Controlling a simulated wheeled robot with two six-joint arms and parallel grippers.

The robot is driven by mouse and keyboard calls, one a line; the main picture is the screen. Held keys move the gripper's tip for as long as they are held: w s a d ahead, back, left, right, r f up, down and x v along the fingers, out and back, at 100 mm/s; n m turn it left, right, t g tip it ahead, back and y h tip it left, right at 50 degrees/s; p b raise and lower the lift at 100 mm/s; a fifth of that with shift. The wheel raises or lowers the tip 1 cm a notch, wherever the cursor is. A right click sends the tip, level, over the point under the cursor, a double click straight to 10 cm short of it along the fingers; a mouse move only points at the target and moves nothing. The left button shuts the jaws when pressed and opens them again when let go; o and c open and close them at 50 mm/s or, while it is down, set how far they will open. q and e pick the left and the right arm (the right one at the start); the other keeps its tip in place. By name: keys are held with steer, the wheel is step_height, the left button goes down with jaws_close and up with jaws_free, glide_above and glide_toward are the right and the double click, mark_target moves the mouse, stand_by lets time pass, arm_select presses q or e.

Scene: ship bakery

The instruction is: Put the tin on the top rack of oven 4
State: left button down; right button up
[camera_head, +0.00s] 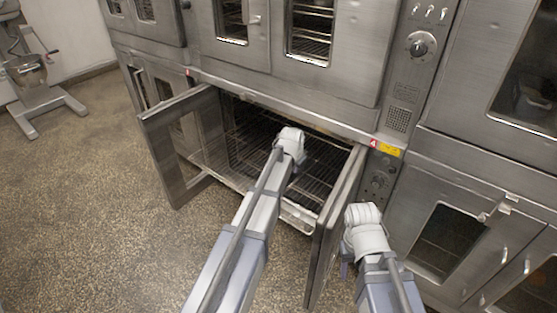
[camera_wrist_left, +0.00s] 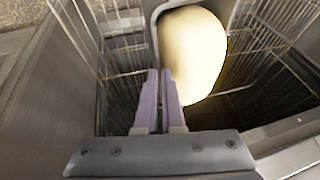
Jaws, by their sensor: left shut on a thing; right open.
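The tin (camera_wrist_left: 154,22) shows in the left wrist view as a grey rim around a pale, rounded lump of dough (camera_wrist_left: 192,52). My left gripper (camera_wrist_left: 162,75) is shut at the near edge of the tin, with wire racks around it. In the head view my left arm reaches into the open lower oven, and its white wrist is at the opening; the fingers and tin are not clear there. Oven 4 (camera_head: 330,163) has its red 4 label at the upper right corner. My right gripper (camera_head: 346,266) is open and empty, outside the right door, partly hidden by its wrist.
Both oven doors stand open: the left door (camera_head: 158,150) swings out left, and the right door (camera_head: 325,250) stands between my arms. Wire racks (camera_wrist_left: 275,35) line the oven. Closed ovens (camera_head: 300,60) sit above and to the right.

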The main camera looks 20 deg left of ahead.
arm_select(q)
steer(key=w, duration=0.3)
steer(key=shift+w+a+m, duration=0.1)
steer(key=shift+a+m, duration=0.25)
steer(key=shift+m, duration=0.05)
step_height(320, 180, down, 6)
steer(key=b, duration=0.6)
steer(key=shift+f, duration=0.1)
step_height(320, 180, down, 4)
steer(key=b, duration=0.4)
steer(key=c, duration=1.1)
jaws_free()
steer(key=shift+o, duration=0.2)
steer(key=shift+r, duration=0.25)
steer(key=p+v, duration=1)
steer(key=v, duration=0.2)
steer(key=shift+f+p, duration=0.1)
steer(key=shift+p, duration=0.25)
